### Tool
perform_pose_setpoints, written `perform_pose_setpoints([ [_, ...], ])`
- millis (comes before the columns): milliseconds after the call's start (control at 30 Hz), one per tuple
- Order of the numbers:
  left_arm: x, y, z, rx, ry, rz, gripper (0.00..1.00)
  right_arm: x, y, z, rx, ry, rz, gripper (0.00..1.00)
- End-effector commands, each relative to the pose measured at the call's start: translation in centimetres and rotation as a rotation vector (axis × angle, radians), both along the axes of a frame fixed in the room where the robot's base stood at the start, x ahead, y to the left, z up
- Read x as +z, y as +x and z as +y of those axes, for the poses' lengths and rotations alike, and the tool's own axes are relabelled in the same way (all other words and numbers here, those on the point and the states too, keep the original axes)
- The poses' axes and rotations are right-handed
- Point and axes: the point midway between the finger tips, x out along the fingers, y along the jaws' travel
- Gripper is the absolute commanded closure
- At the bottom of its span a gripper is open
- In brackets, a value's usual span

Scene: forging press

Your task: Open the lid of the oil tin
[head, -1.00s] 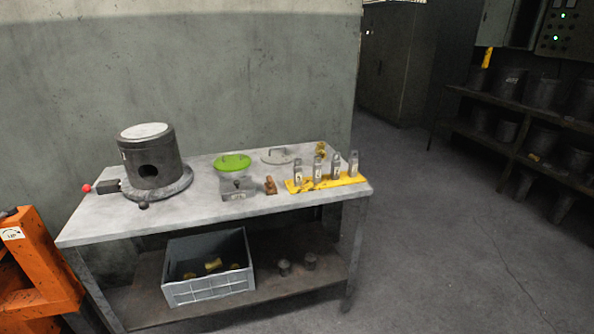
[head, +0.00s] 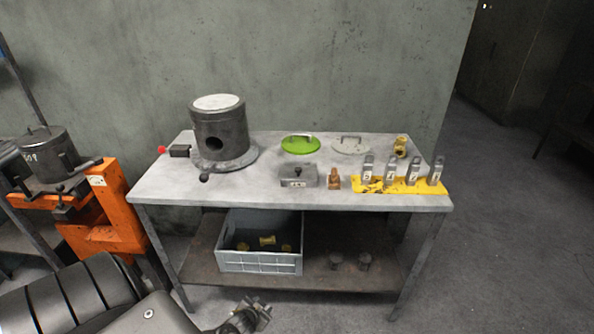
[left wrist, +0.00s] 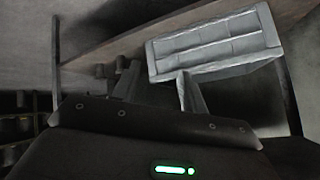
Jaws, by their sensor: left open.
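A small grey metal box with a knob on top and a pale label (head: 298,177) stands near the front of the workbench. It looks like the oil tin, but the label is too small to read. Its top appears shut. My left gripper (head: 256,316) is low at the bottom of the head view, in front of the bench and well below its top. It is open, and its fingers (left wrist: 160,90) show dark in the left wrist view, apart from the tin. The tin does not show in the left wrist view. My right gripper is not in view.
The workbench (head: 240,196) also carries a dark cylinder (head: 218,130), a green lid (head: 300,144), a grey lid (head: 350,145), a brown piece (head: 334,180) and a yellow rack (head: 400,186). A grey crate (head: 260,263) sits on the lower shelf. An orange stand (head: 112,205) is left.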

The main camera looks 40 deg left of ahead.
Motion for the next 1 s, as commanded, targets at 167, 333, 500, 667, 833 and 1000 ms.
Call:
perform_pose_setpoints([
  [167, 20.0, 11.5, 2.6, 0.041, -0.031, -0.413, 0.57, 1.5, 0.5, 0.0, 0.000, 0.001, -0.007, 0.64],
  [333, 32.4, 14.6, 1.8, 0.046, -0.127, -0.649, 0.57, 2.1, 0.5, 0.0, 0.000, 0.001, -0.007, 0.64],
  [500, 37.9, 15.8, 2.6, 0.038, -0.156, -0.780, 0.57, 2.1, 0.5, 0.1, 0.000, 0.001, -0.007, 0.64],
  [667, 39.8, 16.5, 3.8, 0.026, -0.147, -0.848, 0.57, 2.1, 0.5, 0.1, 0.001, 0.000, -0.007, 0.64],
  [833, 39.9, 16.9, 4.0, 0.026, -0.146, -0.853, 0.57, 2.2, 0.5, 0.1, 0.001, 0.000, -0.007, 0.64],
  [1000, 40.1, 19.1, 4.6, 0.025, -0.143, -0.854, 0.57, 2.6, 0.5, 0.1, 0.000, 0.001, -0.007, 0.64],
])
